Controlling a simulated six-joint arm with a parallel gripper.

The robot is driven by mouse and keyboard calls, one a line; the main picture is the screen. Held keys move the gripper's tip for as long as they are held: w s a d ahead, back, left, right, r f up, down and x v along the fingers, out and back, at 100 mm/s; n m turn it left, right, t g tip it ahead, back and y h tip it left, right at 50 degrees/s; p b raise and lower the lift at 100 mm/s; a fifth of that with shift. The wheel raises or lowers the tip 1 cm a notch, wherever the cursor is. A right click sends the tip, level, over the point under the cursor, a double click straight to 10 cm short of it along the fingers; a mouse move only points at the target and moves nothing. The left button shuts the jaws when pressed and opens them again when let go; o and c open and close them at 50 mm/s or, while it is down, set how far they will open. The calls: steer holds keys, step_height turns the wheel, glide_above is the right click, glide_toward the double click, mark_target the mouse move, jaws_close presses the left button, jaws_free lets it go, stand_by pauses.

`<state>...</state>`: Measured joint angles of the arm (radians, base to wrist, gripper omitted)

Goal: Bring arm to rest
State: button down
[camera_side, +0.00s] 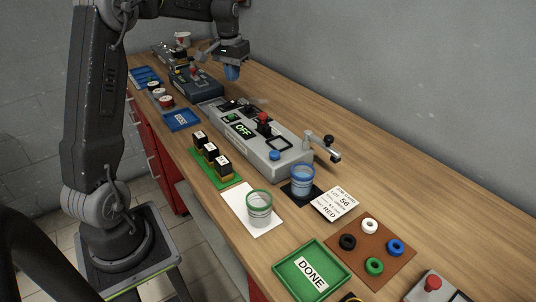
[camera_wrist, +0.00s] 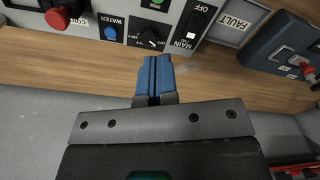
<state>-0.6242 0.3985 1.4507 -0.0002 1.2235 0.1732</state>
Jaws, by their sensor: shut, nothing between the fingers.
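My gripper (camera_side: 232,73) hangs above the far part of the wooden bench, its blue fingers pointing down. In the wrist view the blue fingers (camera_wrist: 154,78) are pressed together with nothing between them. They are apart from the bench and from the grey control panel. My arm is bent, with the gripper out past the dark blue device on the bench.
A grey machine (camera_side: 258,140) reads OFF. A dark blue device (camera_side: 196,86) stands behind it. A blue cup (camera_side: 302,181), a green-rimmed cup (camera_side: 259,212), a green DONE tray (camera_side: 279,258) and a brown ring board (camera_side: 371,262) are nearer.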

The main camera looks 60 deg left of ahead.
steer(key=s+d+r+m+t, duration=0.25)
steer(key=s+d, duration=0.35)
steer(key=d, duration=0.5)
steer(key=s+d+r+m+t, duration=0.1)
steer(key=s+d+r, duration=0.35)
steer(key=d, duration=0.75)
steer(key=s+d+f+m, duration=0.1)
steer(key=s+d+f, duration=0.1)
steer(key=s, duration=0.3)
steer(key=s+d+f+t, duration=0.1)
steer(key=s+d+f, duration=0.2)
steer(key=s+d, duration=0.1)
steer(key=shift+s+m, duration=0.35)
steer(key=shift+s, duration=0.5)
steer(key=shift+t, duration=0.25)
